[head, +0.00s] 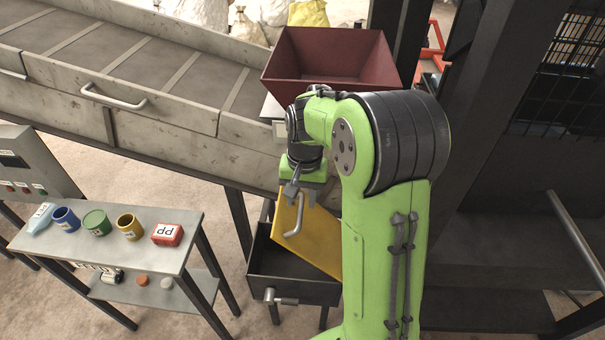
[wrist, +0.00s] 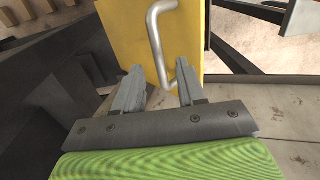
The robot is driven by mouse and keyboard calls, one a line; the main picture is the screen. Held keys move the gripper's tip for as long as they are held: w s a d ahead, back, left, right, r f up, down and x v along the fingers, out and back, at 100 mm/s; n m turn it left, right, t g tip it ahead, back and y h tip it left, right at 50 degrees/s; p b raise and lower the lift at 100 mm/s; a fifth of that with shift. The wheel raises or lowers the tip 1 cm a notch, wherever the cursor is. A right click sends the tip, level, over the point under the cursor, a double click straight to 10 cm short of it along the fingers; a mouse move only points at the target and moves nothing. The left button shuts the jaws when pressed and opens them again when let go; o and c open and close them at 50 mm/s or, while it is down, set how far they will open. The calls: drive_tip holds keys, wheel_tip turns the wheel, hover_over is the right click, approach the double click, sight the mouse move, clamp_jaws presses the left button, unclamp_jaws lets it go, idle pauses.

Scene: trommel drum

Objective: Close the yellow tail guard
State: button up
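The yellow tail guard (head: 312,240) is a flat yellow panel with a bent metal handle (head: 298,216). In the head view it stands tilted over a dark open box, below the red hopper. In the wrist view the guard (wrist: 188,45) is straight ahead, and its handle (wrist: 158,42) runs down toward the space between my fingertips. My gripper (wrist: 160,78) is open, with the lower end of the handle at or between its fingers. I cannot tell whether they touch. In the head view my gripper (head: 297,192) is at the guard's upper left edge, and my arm hides the guard's right side.
A dark box (head: 270,265) stands under the guard. A red hopper (head: 330,60) is above, and a conveyor (head: 140,80) with side handles runs left. A dark frame stands right.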

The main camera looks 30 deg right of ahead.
wheel_tip(320, 180, up, 14)
drive_tip(key=p, duration=0.3)
drive_tip(key=shift+s+d+f+p, duration=0.15)
drive_tip(key=shift+s+d+p, duration=0.1)
drive_tip(key=shift+d+p, duration=0.05)
